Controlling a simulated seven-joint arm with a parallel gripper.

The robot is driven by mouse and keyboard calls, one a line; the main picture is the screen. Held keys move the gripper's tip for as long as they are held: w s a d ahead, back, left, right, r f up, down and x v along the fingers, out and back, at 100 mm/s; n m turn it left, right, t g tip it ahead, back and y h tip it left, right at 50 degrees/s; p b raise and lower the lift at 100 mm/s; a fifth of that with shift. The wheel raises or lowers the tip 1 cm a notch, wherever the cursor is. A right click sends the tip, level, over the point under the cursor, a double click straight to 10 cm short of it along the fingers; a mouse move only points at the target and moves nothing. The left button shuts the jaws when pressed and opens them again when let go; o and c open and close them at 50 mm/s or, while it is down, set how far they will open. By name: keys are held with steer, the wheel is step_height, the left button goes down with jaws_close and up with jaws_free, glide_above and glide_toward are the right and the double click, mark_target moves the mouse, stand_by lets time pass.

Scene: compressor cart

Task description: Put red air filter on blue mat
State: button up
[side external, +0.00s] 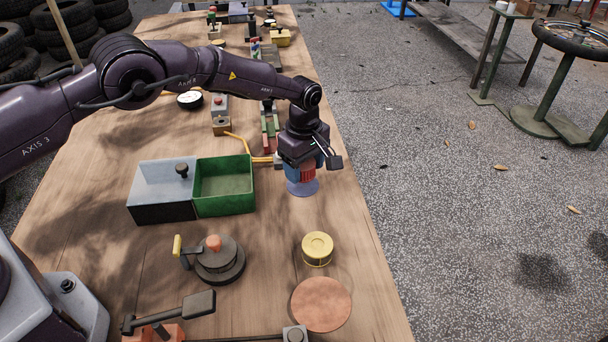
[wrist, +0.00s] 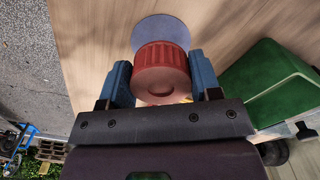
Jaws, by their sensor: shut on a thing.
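The red air filter (wrist: 162,68) is a ribbed red cylinder held between the two blue fingers of my gripper (wrist: 160,82). In the side external view my gripper (side external: 299,172) points down, and a part of the red filter (side external: 307,173) shows beside a finger. The round blue mat (side external: 302,189) lies on the table just below the filter. In the wrist view the mat (wrist: 160,27) shows past the filter, which covers part of it. I cannot tell whether the filter touches the mat.
A green open box (side external: 226,208) with a grey lidded section (side external: 160,213) stands left of my gripper. A yellow filter (side external: 317,248) and a round copper-coloured mat (side external: 321,304) lie nearer the camera. A dark round fixture with a handle (side external: 218,264) stands left of them.

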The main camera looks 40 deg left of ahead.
mark_target(304, 177)
steer(key=shift+f, duration=1.55)
steer(key=shift+f, duration=0.1)
steer(key=o, duration=1)
step_height(304, 177, up, 12)
steer(key=shift+r, duration=0.15)
steer(key=shift+r, duration=0.1)
